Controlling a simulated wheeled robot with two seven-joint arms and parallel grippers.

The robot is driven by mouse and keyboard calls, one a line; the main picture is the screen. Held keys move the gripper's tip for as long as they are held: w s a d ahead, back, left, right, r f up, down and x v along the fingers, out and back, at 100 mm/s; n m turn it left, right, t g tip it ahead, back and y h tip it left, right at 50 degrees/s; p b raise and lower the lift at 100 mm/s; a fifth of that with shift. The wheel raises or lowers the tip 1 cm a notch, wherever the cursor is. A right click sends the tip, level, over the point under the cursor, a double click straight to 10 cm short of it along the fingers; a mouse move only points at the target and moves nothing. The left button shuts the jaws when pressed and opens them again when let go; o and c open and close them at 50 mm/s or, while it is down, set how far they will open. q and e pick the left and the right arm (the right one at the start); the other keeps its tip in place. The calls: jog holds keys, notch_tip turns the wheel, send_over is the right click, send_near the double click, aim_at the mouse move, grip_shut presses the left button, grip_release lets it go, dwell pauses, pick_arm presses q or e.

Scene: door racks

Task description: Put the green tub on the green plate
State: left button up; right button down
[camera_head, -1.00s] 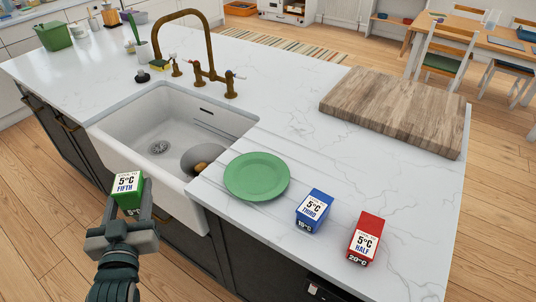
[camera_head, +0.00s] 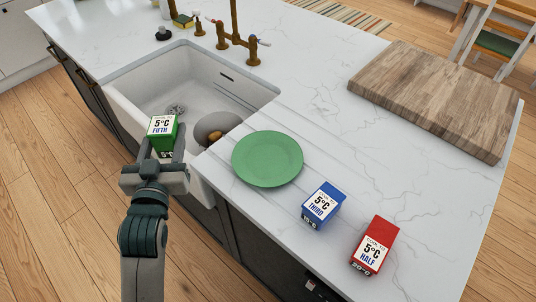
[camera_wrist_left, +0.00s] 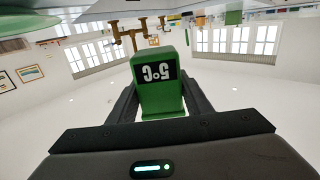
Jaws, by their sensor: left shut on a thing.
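The green tub (camera_head: 163,132), a small box with a white label reading 5°C FIFTH, is held in my left gripper (camera_head: 161,152). The gripper is shut on it in front of the sink's near edge, left of the green plate. The tub also shows between the fingers in the left wrist view (camera_wrist_left: 160,85). The green plate (camera_head: 267,159) lies flat and empty on the white counter, right of the sink. The tub and plate are apart. My right gripper does not show.
A blue box (camera_head: 322,205) and a red box (camera_head: 375,246) stand on the counter right of the plate. A wooden board (camera_head: 437,98) lies at the back right.

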pick_arm(q)
jog(key=shift+w+d+r, duration=0.1)
jog(key=shift+w+d, duration=0.05)
jog(key=shift+d, duration=0.4)
jog(key=s+d+r+m+g+h, duration=0.1)
jog(key=s+d+m+h, duration=0.1)
jog(key=d, duration=0.7)
jog(key=s+d+r+m+g+h+b, duration=0.1)
jog(key=s+d+m+g+h, duration=0.1)
jog(key=d+h, duration=0.4)
jog(key=s+d+r+m+g+h, duration=0.1)
jog(key=s+d+m+g+h, duration=0.1)
jog(key=d, duration=1.2)
jog(key=s+m+h, duration=0.1)
jog(key=m+h, duration=0.1)
jog(key=m, duration=0.1)
jog(key=shift+s+d+h+b, duration=0.15)
jog(key=shift+s+h+b, duration=0.05)
jog(key=shift+h+b, duration=0.2)
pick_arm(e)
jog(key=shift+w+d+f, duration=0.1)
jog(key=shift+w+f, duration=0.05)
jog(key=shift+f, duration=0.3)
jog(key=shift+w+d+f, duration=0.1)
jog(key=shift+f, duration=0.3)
